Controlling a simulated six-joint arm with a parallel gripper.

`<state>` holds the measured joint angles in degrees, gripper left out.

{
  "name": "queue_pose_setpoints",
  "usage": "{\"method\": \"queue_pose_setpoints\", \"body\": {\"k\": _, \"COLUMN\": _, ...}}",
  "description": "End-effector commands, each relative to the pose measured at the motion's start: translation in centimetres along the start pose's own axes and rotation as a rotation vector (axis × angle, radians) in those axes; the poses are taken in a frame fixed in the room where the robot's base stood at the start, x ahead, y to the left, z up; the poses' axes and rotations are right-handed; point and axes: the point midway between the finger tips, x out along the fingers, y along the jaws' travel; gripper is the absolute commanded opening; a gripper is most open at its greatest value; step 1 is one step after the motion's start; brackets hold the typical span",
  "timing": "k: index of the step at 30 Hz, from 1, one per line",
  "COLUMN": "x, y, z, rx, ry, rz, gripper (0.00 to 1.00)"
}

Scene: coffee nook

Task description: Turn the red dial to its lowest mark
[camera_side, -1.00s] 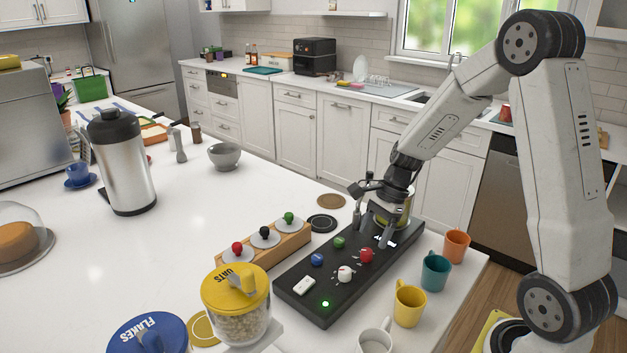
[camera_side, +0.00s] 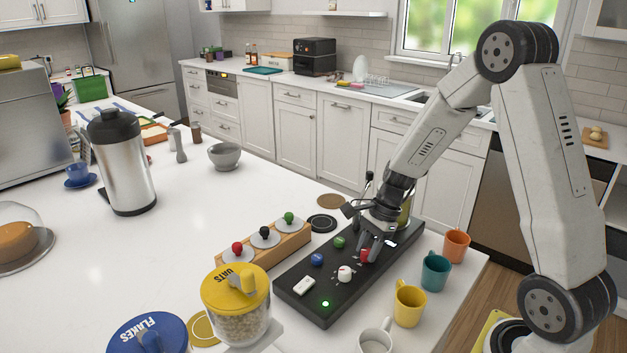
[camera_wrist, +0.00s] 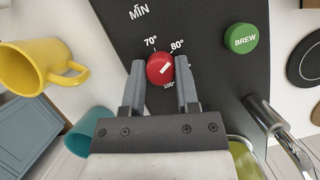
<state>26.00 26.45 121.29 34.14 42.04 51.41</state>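The red dial (camera_wrist: 160,68) sits on the black panel (camera_wrist: 215,75), with marks 70°, 80° and 100° around it in the wrist view. The white line on its top points toward the 80° side. My gripper (camera_wrist: 161,72) has one finger on each side of the dial, very close to its edge. I cannot tell whether the fingers touch it. In the side view my gripper (camera_side: 370,249) is down at the red dial (camera_side: 365,256), which is partly hidden by the fingers.
The panel also carries a green BREW button (camera_wrist: 240,40), a blue button (camera_side: 317,259), a white knob (camera_side: 345,273) and a white switch (camera_side: 304,287). Yellow (camera_side: 409,304), teal (camera_side: 435,272) and orange (camera_side: 456,245) mugs stand to its right. A wooden rack (camera_side: 265,250) stands left.

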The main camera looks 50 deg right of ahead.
Motion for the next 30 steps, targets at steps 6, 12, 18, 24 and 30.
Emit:
{"method": "queue_pose_setpoints", "body": {"k": 6, "x": -0.04, "y": -0.04, "z": 0.00, "rx": -0.005, "ry": 0.000, "rz": 0.001, "gripper": 0.00}}
{"method": "queue_pose_setpoints", "body": {"k": 12, "x": -0.04, "y": -0.10, "z": -0.01, "rx": -0.040, "ry": 0.000, "rz": 0.015, "gripper": 0.00}}
{"method": "queue_pose_setpoints", "body": {"k": 18, "x": -0.04, "y": -0.14, "z": -0.01, "rx": -0.127, "ry": 0.001, "rz": 0.052, "gripper": 0.00}}
{"method": "queue_pose_setpoints", "body": {"k": 24, "x": -0.02, "y": -0.20, "z": 0.02, "rx": -0.265, "ry": 0.000, "rz": 0.110, "gripper": 0.00}}
{"method": "queue_pose_setpoints", "body": {"k": 30, "x": -0.01, "y": -0.25, "z": 0.05, "rx": -0.437, "ry": 0.000, "rz": 0.181, "gripper": 0.00}}
